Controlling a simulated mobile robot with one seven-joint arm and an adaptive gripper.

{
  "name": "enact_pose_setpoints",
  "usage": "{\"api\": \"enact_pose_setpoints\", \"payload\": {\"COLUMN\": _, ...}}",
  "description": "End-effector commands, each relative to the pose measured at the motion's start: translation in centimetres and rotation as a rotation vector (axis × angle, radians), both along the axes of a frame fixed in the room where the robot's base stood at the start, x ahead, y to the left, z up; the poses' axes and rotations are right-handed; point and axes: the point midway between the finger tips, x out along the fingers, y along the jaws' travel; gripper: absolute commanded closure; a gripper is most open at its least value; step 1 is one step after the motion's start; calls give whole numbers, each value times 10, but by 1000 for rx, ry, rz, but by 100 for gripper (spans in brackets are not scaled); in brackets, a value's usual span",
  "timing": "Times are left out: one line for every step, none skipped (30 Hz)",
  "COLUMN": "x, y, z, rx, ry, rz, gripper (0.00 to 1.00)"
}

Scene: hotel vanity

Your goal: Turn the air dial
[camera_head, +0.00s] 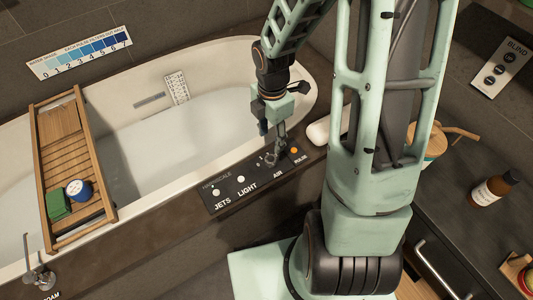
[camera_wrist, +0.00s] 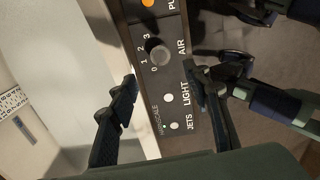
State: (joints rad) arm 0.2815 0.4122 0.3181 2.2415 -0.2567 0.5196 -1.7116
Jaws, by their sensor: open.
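The air dial (camera_wrist: 158,54) is a round grey knob on a dark control panel, with the numbers 0 to 3 along its left side and the label AIR to its right in the wrist view. Its pointer setting is too small to tell. My gripper (camera_wrist: 161,77) is open and empty, its two dark fingers spread to either side below the dial in that view, apart from it. In the head view my gripper (camera_head: 272,148) points down over the panel near the AIR label and largely hides the dial.
The panel (camera_head: 228,192) also carries JETS, LIGHT and an orange PULSE button (camera_head: 294,150). A white bathtub (camera_head: 215,60) lies behind it, with a wooden tray (camera_head: 70,145) across it. A brown bottle (camera_head: 492,190) stands on the dark counter at right.

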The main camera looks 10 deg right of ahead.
Motion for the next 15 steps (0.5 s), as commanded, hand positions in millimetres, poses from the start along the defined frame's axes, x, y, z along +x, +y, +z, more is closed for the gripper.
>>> {"api": "enact_pose_setpoints", "payload": {"x": -2, "y": 0, "z": -5, "rx": 2, "ry": 4, "rz": 4, "gripper": 56}}
{"api": "enact_pose_setpoints", "payload": {"x": -2, "y": 0, "z": -8, "rx": 3, "ry": 4, "rz": 5, "gripper": 56}}
{"api": "enact_pose_setpoints", "payload": {"x": -2, "y": 1, "z": -12, "rx": 3, "ry": 4, "rz": 6, "gripper": 56}}
{"api": "enact_pose_setpoints", "payload": {"x": -2, "y": 1, "z": -17, "rx": 3, "ry": 4, "rz": 7, "gripper": 56}}
{"api": "enact_pose_setpoints", "payload": {"x": -2, "y": 1, "z": -22, "rx": 2, "ry": 5, "rz": 6, "gripper": 56}}
{"api": "enact_pose_setpoints", "payload": {"x": -2, "y": 1, "z": -29, "rx": 2, "ry": 6, "rz": 6, "gripper": 56}}
{"api": "enact_pose_setpoints", "payload": {"x": -2, "y": 1, "z": -35, "rx": 2, "ry": 6, "rz": 5, "gripper": 56}}
{"api": "enact_pose_setpoints", "payload": {"x": -2, "y": 1, "z": -41, "rx": 2, "ry": 5, "rz": 6, "gripper": 56}}
{"api": "enact_pose_setpoints", "payload": {"x": -2, "y": 1, "z": -49, "rx": 2, "ry": 6, "rz": 6, "gripper": 56}}
{"api": "enact_pose_setpoints", "payload": {"x": -2, "y": 1, "z": -55, "rx": 1, "ry": 5, "rz": 5, "gripper": 56}}
{"api": "enact_pose_setpoints", "payload": {"x": -2, "y": 1, "z": -61, "rx": 2, "ry": 6, "rz": 5, "gripper": 56}}
{"api": "enact_pose_setpoints", "payload": {"x": -2, "y": 1, "z": -69, "rx": 2, "ry": 6, "rz": 5, "gripper": 56}}
{"api": "enact_pose_setpoints", "payload": {"x": -2, "y": 1, "z": -74, "rx": 1, "ry": 5, "rz": 5, "gripper": 56}}
{"api": "enact_pose_setpoints", "payload": {"x": -2, "y": 1, "z": -79, "rx": 1, "ry": 5, "rz": 4, "gripper": 56}}
{"api": "enact_pose_setpoints", "payload": {"x": -2, "y": 1, "z": -85, "rx": 1, "ry": 5, "rz": 4, "gripper": 56}}
